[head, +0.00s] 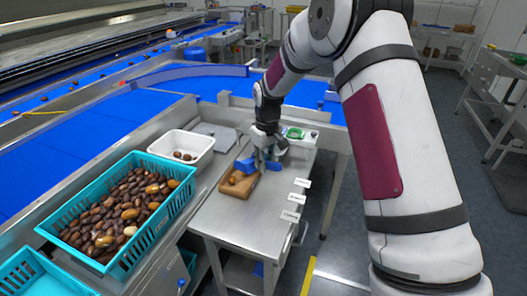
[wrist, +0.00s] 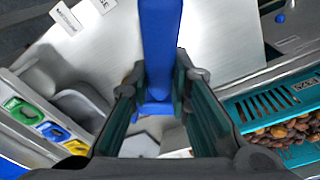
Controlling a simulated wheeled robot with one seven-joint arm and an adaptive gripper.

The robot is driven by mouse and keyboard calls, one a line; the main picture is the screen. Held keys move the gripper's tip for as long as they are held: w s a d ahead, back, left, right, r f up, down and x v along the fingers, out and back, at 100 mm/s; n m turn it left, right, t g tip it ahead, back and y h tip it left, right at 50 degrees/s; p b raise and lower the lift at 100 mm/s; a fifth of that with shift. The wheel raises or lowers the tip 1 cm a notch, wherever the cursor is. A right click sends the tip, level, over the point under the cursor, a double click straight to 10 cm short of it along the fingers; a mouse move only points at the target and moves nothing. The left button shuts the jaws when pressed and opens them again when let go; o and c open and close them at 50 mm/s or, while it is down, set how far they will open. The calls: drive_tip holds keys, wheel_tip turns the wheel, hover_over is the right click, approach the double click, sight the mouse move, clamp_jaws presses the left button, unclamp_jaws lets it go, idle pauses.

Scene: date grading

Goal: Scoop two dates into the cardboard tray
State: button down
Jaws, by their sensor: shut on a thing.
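My gripper (head: 265,158) is shut on a blue scoop (wrist: 161,45), whose long blue part runs between the two fingers in the wrist view. In the head view the blue scoop (head: 246,165) shows beside the fingers, at the far edge of the brown cardboard tray (head: 240,191). I cannot tell whether the scoop touches the tray. Something orange-brown, perhaps a date, shows in the tray, but it is too small to be sure. Many dates (head: 118,212) fill a teal crate (head: 150,235) at the left. The scoop's bowl is not clear in either view.
A white tub (head: 197,142) with a few dates stands behind the crate. The steel table (head: 240,222) has clear room in front of the tray, with small white labels (head: 290,216) along its right edge. A holder with green, blue and yellow pieces (wrist: 45,127) shows in the wrist view.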

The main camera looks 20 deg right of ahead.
sight(270, 170)
drive_tip(key=shift+s+d+f+t+y+p, duration=0.25)
drive_tip(key=shift+s+t+p, duration=0.2)
drive_tip(key=shift+p, duration=0.4)
drive_tip(key=shift+s+d+f+t+y+p, duration=0.15)
drive_tip(key=shift+s+f+t+p, duration=0.3)
drive_tip(key=shift+p, duration=0.35)
drive_tip(key=shift+s+d+f+t+y+p, duration=0.1)
drive_tip(key=shift+s+d+t+y+p, duration=0.15)
drive_tip(key=shift+s+p, duration=0.45)
drive_tip(key=shift+f+t+p, duration=0.45)
drive_tip(key=shift+f+p, duration=0.05)
drive_tip(key=shift+p, duration=0.5)
